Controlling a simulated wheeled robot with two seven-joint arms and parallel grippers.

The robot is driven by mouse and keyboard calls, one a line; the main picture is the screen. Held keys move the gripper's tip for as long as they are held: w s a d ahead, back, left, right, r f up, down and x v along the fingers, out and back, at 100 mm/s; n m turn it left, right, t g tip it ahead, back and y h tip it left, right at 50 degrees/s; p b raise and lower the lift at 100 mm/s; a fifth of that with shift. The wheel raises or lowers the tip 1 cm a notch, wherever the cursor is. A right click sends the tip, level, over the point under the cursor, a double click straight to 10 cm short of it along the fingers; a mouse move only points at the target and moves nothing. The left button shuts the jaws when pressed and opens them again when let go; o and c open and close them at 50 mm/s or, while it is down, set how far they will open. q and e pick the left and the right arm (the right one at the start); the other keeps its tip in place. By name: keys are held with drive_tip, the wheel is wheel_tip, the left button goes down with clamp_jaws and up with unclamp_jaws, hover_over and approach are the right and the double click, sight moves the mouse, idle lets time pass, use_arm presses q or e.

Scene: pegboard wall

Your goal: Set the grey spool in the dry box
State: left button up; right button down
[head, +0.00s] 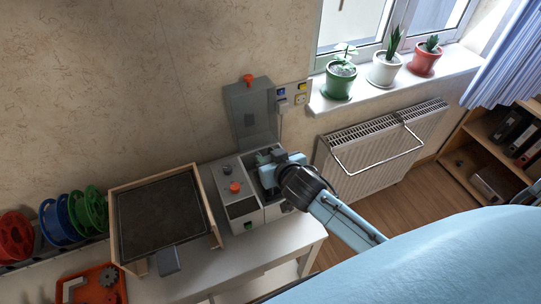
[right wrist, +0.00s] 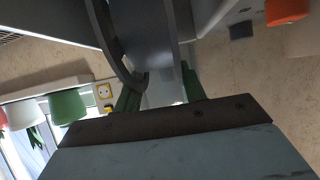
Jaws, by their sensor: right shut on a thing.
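The dry box (head: 240,209) is a white and grey case on the white table in the head view, with its see-through lid (head: 252,108) standing open at the back. My right gripper (head: 266,157) is over the open right part of the box. In the right wrist view its green fingers (right wrist: 160,92) are shut on the grey spool (right wrist: 150,38), whose curved dark grey rim shows between and above them. In the head view the gripper mostly hides the spool, so I cannot tell whether it touches the box floor. My left gripper is not in view.
A wooden frame with a dark panel (head: 160,218) stands left of the box. Red, blue and green spools (head: 56,222) and an orange tray (head: 95,286) are further left. Potted plants (head: 384,70) line the windowsill above a radiator (head: 385,150).

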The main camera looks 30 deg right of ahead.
drive_tip(key=c, duration=0.7)
unclamp_jaws()
drive_tip(key=shift+c, duration=0.2)
drive_tip(key=shift+s, duration=0.1)
drive_tip(key=v, duration=1.3)
drive_tip(key=shift+p, duration=0.45)
